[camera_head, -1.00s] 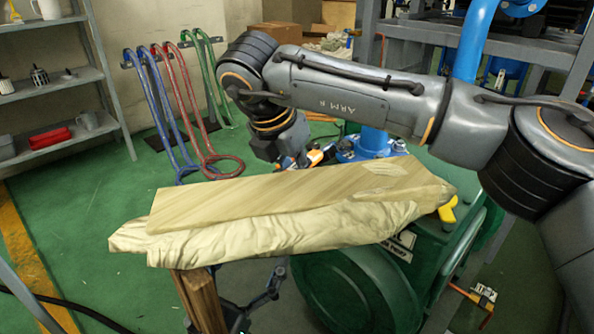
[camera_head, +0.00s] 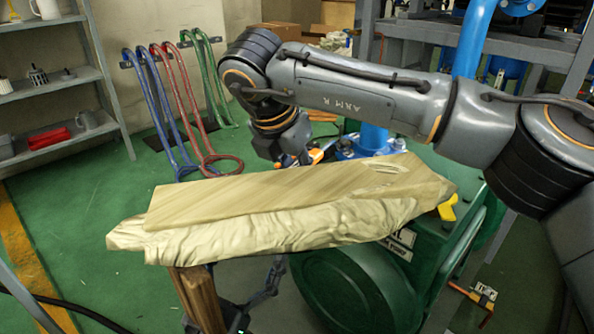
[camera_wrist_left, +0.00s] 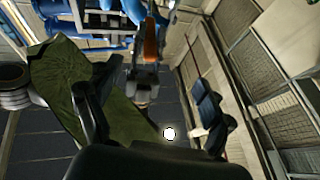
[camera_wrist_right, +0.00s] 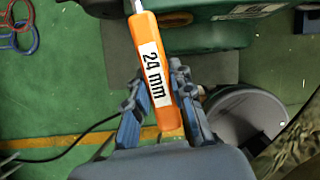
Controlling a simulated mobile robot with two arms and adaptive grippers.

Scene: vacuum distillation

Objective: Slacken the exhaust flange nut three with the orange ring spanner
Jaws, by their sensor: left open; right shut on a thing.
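The orange spanner (camera_wrist_right: 155,75), labelled 24 mm, lies between the fingers of my right gripper (camera_wrist_right: 158,100), which is shut on its handle. Its ring end is outside the right wrist view. In the head view, its orange handle (camera_head: 318,156) shows at my right gripper, just left of a blue pipe flange (camera_head: 372,148) with bolts. I cannot single out nut three, nor tell whether the spanner sits on a nut. My left gripper (camera_head: 258,296) is below the cloth-covered board; the left wrist view shows its fingers (camera_wrist_left: 152,115) spread and empty.
A wooden board (camera_head: 280,190) on cream cloth (camera_head: 250,238) covers the front of the green machine (camera_head: 355,290). A yellow handle (camera_head: 447,207) sticks out at its right. Coloured hoses (camera_head: 175,105) hang behind. A shelf (camera_head: 50,90) stands left. Green floor lies open at left.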

